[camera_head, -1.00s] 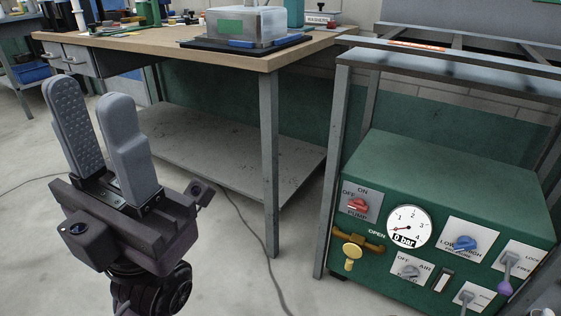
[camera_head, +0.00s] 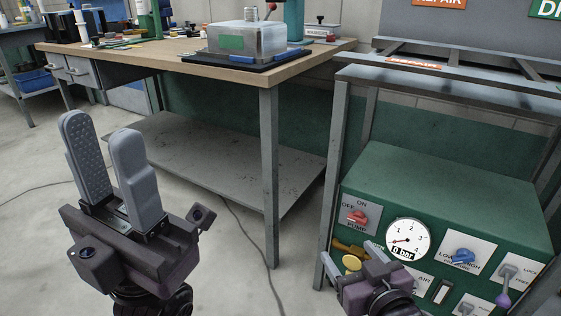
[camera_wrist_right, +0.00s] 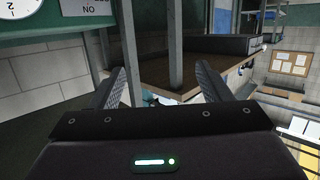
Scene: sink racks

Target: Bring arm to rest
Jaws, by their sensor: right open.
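My left gripper (camera_head: 101,127) stands upright at the left of the head view, with a gap between its two grey fingers and nothing in it. My right gripper (camera_head: 366,262) shows at the bottom of the head view, in front of the green pump panel (camera_head: 440,215), and hides part of its lower left. Whether it touches the panel cannot be told. In the right wrist view its two fingers (camera_wrist_right: 162,82) are spread wide with nothing between them.
The panel carries a gauge (camera_head: 408,239), a red pump switch (camera_head: 357,217), a blue knob (camera_head: 463,257) and a yellow valve (camera_head: 350,262). A metal frame (camera_head: 338,170) surrounds it. A wooden workbench (camera_head: 255,75) holds a clear box (camera_head: 243,42).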

